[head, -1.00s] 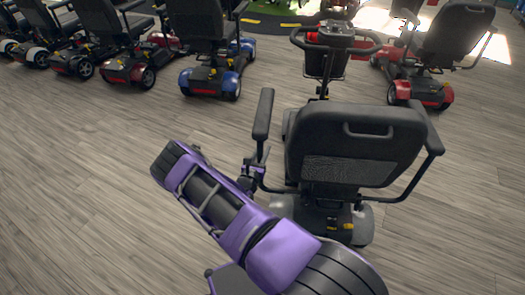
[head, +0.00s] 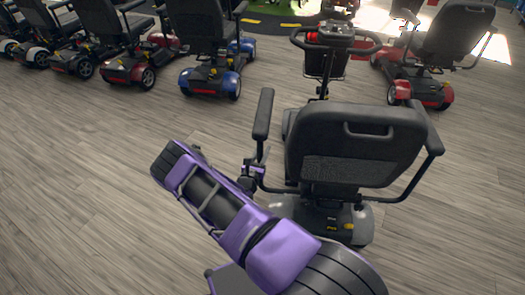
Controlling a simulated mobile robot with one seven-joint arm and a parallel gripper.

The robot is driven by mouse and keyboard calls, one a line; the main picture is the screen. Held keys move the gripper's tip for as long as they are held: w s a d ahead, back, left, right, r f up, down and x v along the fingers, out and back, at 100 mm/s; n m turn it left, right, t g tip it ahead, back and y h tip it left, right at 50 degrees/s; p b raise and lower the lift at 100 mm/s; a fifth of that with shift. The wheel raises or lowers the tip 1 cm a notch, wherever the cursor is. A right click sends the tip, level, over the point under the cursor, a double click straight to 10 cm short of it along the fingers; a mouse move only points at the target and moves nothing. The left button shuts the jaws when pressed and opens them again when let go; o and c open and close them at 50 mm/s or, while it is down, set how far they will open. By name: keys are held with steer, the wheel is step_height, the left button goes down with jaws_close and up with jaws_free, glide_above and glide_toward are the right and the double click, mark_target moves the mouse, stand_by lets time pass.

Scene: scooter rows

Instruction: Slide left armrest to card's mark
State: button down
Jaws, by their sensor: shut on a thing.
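The nearest scooter is seen from behind, with its dark seat back (head: 352,145) towards me. Its left armrest (head: 264,114) has a black pad standing steeply to the left of the seat, on a post that runs down beside it. My gripper (head: 252,173) is at the lower part of this post and is shut on the left armrest there. The fingers are small and partly hidden by my purple arm. No card or mark can be made out in this view.
The right armrest (head: 434,140) sticks out on the seat's other side. The scooter's front basket (head: 326,62) and handlebar are beyond the seat. A blue scooter (head: 212,80) and several others stand in a row behind. The wooden floor at left is clear.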

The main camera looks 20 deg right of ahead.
steer(key=shift+s+d+p, duration=0.25)
steer(key=shift+s+d, duration=0.35)
steer(key=shift+d, duration=0.4)
steer(key=shift+s+d+p, duration=0.25)
steer(key=shift+s+d, duration=0.35)
steer(key=shift+d, duration=0.35)
steer(key=c, duration=0.6)
jaws_free()
steer(key=shift+d, duration=0.1)
steer(key=shift+c, duration=0.2)
steer(key=shift+a, duration=0.2)
steer(key=p+v, duration=0.1)
steer(key=v, duration=1.6)
steer(key=shift+a, duration=0.1)
steer(key=shift+s, duration=0.1)
